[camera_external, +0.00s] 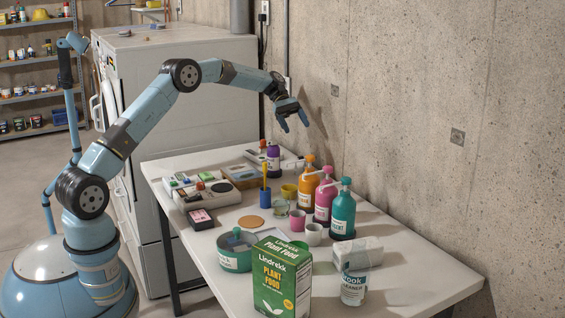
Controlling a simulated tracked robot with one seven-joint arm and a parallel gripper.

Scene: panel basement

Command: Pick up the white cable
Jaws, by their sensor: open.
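My gripper (295,127) is open and empty. It hangs in the air with its fingers pointing down, over the far part of the white table (408,281), near the concrete wall. I cannot make out a white cable in this view. It may be too small to tell or hidden behind other things. Low trays with small items, including a grey-white tray (212,200), lie at the table's far left, below my arm.
A purple bottle (273,162) stands farther back. The front right corner is clear.

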